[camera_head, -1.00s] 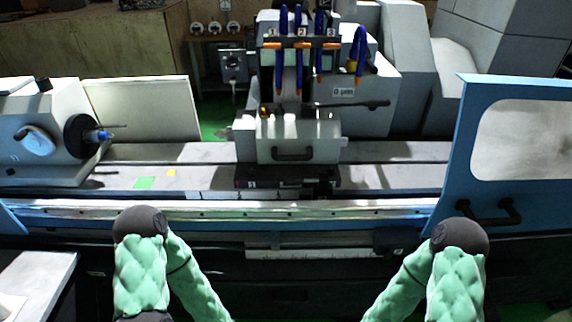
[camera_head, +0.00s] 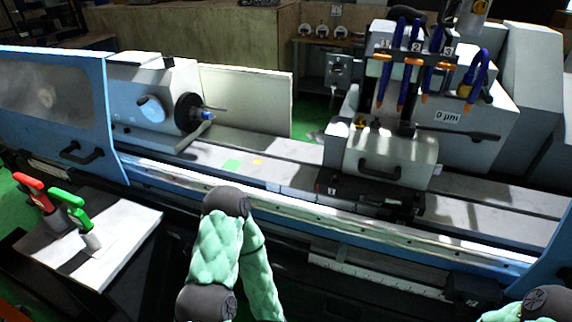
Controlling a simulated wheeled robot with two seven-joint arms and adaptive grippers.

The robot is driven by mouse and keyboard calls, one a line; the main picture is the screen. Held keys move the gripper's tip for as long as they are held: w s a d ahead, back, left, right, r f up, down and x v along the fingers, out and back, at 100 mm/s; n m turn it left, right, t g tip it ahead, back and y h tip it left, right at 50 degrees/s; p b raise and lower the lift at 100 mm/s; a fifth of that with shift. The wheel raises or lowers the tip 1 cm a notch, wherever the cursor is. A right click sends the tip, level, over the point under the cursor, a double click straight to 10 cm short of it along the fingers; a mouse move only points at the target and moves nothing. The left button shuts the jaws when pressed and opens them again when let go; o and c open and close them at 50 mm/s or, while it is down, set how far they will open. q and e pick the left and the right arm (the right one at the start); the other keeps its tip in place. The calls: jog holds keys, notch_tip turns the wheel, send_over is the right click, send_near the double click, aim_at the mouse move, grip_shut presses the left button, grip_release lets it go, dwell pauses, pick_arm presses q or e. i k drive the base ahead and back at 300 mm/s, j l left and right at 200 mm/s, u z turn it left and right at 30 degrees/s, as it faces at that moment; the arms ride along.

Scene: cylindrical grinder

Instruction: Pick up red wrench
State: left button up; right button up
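A tool with a red handle (camera_head: 30,184), which I take for the red wrench, stands tilted at the left edge of a small white table at the lower left. Its lower part is partly hidden behind a green-handled tool (camera_head: 67,197) beside it. My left arm shows at the lower middle and a piece of my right arm at the lower right corner. Neither gripper shows in the view. Both tools stand apart from my visible arm parts.
The small white table (camera_head: 125,222) has a mostly bare top. Behind it runs the grinder with a blue door (camera_head: 55,100) and its black handle (camera_head: 80,152). The long machine rail (camera_head: 290,210) lies beyond my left arm.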

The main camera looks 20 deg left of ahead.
aim_at(41, 199)
jog(key=u, duration=2.55)
jog(key=i+j, duration=0.2)
